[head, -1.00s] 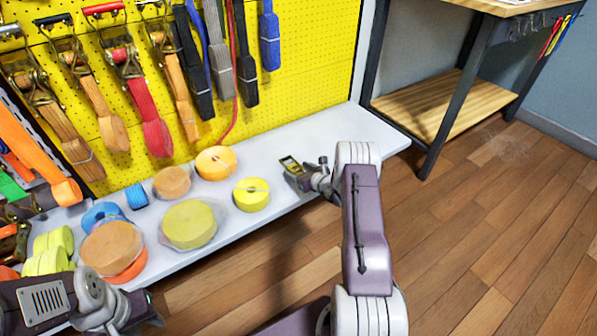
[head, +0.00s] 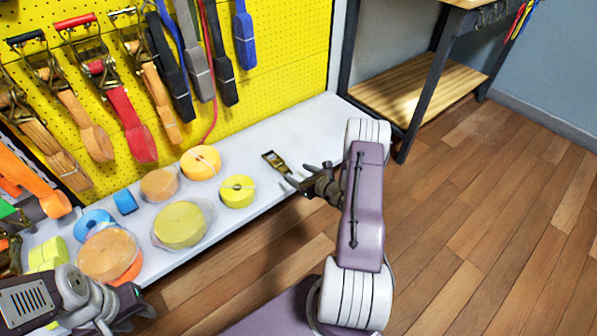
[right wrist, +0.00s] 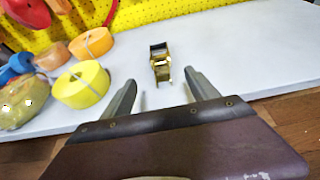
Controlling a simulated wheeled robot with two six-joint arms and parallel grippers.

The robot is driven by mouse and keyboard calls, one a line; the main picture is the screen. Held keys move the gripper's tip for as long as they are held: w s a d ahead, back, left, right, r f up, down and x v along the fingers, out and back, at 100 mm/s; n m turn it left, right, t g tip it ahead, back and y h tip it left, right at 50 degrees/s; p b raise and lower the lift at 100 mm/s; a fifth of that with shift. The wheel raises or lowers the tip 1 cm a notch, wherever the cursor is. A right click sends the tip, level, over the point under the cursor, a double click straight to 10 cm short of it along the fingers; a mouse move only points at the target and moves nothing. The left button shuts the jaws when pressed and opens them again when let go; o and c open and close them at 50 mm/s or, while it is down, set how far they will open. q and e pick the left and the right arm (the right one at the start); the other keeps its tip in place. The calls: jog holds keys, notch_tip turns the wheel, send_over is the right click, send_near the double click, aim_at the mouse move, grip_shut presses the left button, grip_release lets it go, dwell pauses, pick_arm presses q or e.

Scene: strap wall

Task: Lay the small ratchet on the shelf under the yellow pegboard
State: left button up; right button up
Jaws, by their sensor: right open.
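The small ratchet (head: 274,161), dark and brassy metal, lies on the white shelf (head: 300,128) under the yellow pegboard (head: 285,60). My right gripper (head: 296,181) is just in front of the ratchet, toward the shelf's front edge. In the right wrist view, the ratchet (right wrist: 160,64) lies beyond and between the two spread fingertips (right wrist: 162,84), with no finger touching it. The right gripper is open and empty. My left gripper (head: 138,306) is at the lower left, in front of the shelf; its fingers are too dark and small to read.
A yellow roll (head: 237,191) and an orange roll (head: 201,162) stand left of the ratchet, with several more strap rolls further left. Ratchet straps hang on the pegboard above. The shelf right of the ratchet is clear. A wooden workbench (head: 420,85) stands at the right.

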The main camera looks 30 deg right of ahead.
jog(key=a+n+y, duration=0.1)
jog(key=a, duration=0.1)
jog(key=a+r+n+y, duration=0.1)
jog(key=a, duration=0.2)
jog(key=a+r+n+g+y, duration=0.1)
jog(key=a, duration=0.1)
jog(key=shift+w+a+r+n+y, duration=0.2)
jog(key=shift+r+n+y, duration=0.1)
jog(key=shift+n, duration=0.1)
jog(key=s+a+r+n+g+y, duration=0.2)
jog(key=s+a+n+g, duration=0.3)
jog(key=a, duration=0.3)
jog(key=s+a+r+n+g+y, duration=0.2)
jog(key=s+a+n+g, duration=0.15)
jog(key=a+n, duration=0.35)
jog(key=s+a+r+n+g+h, duration=0.1)
jog(key=s+n+g+h, duration=0.1)
jog(key=s+n, duration=0.35)
jog(key=s+a+r+n+g+h, duration=0.1)
jog(key=s+a+n+g, duration=0.1)
jog(key=s+n, duration=0.35)
jog(key=s+d+r+n+t+h, duration=0.1)
jog(key=d+n+h, duration=0.3)
jog(key=n, duration=0.4)
jog(key=shift+s+d+r+h, duration=0.4)
jog(key=shift+s+r+h, duration=0.3)
jog(key=shift+s+r, duration=0.1)
